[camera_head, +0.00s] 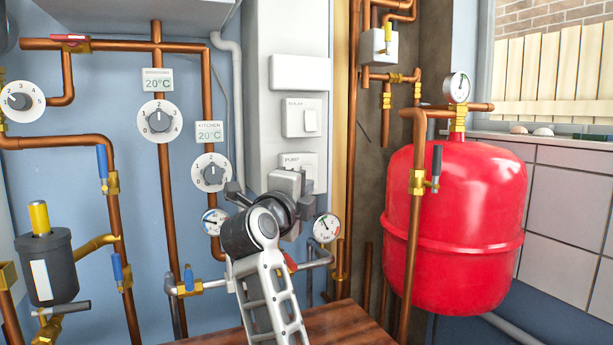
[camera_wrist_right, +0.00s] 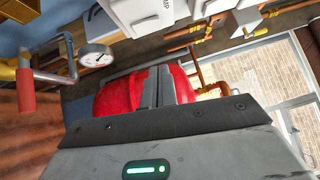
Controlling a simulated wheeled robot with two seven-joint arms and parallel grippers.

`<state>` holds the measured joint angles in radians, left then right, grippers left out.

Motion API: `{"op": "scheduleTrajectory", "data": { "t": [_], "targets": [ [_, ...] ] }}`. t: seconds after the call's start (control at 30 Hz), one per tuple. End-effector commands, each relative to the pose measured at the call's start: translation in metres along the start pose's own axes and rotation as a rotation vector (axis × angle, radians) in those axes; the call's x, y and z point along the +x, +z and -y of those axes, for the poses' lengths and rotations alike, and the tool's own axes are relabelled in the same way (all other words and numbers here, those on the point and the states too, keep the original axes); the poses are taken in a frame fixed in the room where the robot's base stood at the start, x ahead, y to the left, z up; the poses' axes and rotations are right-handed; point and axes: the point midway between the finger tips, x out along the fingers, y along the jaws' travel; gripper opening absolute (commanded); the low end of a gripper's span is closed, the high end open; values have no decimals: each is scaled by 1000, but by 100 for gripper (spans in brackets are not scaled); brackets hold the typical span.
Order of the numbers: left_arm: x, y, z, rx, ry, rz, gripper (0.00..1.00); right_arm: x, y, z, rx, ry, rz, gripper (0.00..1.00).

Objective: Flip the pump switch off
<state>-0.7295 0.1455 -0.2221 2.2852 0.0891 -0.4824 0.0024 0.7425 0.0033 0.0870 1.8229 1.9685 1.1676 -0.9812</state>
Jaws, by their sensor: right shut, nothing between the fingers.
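The pump switch (camera_head: 308,160), a white plate labelled PUMP, is on the grey-white wall panel in the head view, below the boiler switch (camera_head: 302,118). My right gripper (camera_head: 289,181) is in front of its lower part and hides most of its rocker, so I cannot tell the rocker's position or whether the fingers touch it. In the right wrist view the gripper's fingers (camera_wrist_right: 157,88) are closed together with nothing between them. White casing is at the top of that view, but I cannot make out the pump rocker there. My left gripper is not in view.
Copper pipes, dials and valves cover the blue wall at left. A pressure gauge (camera_head: 326,228) is just right of my wrist; it also seems to show in the wrist view (camera_wrist_right: 95,55). A red tank (camera_head: 455,225) stands at right. A wooden surface (camera_head: 340,325) is below.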

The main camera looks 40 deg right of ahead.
Motion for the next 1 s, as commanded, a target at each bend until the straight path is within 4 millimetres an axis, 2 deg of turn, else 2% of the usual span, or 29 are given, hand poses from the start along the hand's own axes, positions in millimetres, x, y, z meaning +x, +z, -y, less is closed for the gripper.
{"op": "scheduleTrajectory", "data": {
  "t": [0.03, 0.2, 0.4, 0.6, 1.0],
  "targets": [
    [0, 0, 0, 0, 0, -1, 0, 13, -1, 1, -2, -3, -4, 0],
    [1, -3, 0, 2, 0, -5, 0, 50, -1, 1, -2, -2, -4, 0],
    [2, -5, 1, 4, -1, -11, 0, 71, 18, 0, 0, 0, 0, 0],
    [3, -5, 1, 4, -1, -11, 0, 80, 27, 0, 0, 0, -1, 0],
    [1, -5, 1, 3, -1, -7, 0, 81, 29, 1, -1, 2, 0, 0]
  ]
}}
